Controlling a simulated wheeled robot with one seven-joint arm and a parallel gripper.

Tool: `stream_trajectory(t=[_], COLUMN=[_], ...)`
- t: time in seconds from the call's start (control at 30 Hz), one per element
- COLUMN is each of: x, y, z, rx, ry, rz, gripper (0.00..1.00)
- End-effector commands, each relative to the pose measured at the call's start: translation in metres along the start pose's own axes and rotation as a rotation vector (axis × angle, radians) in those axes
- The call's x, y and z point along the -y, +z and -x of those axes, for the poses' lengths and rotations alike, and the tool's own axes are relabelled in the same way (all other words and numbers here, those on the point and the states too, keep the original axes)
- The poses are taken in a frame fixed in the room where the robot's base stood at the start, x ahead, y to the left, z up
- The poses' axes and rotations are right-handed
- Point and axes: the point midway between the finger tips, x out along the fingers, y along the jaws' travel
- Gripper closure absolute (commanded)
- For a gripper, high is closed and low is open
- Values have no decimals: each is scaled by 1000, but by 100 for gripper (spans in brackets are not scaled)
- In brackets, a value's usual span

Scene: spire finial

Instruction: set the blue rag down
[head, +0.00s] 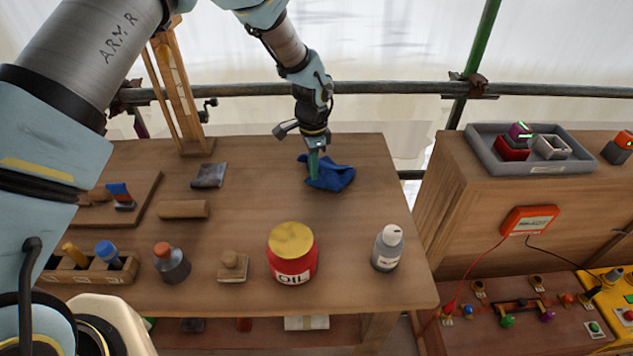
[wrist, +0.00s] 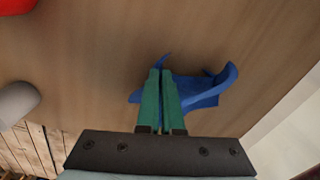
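The blue rag (head: 335,176) is crumpled at the far right part of the wooden workbench (head: 250,215). It looks to be on or just above the bench top; I cannot tell exactly. My gripper (head: 314,172) points down at the rag's left part. In the wrist view the green fingers of my gripper (wrist: 162,78) are close together, with the blue rag (wrist: 205,92) bunched at their tips and showing on both sides. They look shut on a fold of it, though the pinched cloth itself is mostly hidden by the fingers.
A red oil tin (head: 292,262) and a white-capped bottle (head: 388,248) stand near the front. A dark cloth (head: 209,175) and a wooden cylinder (head: 183,209) lie to the left. The bench around the rag is clear. A grey tray (head: 485,150) sits on the right-hand cabinet.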

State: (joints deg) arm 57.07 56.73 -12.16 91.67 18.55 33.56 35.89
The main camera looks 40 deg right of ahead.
Motion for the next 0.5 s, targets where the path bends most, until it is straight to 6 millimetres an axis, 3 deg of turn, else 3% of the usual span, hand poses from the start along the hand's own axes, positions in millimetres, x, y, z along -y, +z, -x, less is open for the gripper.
stream_trajectory(t=[0.2,0.5], x=[-23,-33], y=[15,22], z=[-20,-29], rx=[2,1], ry=[2,0], rz=[-1,0], gripper=[100,100])
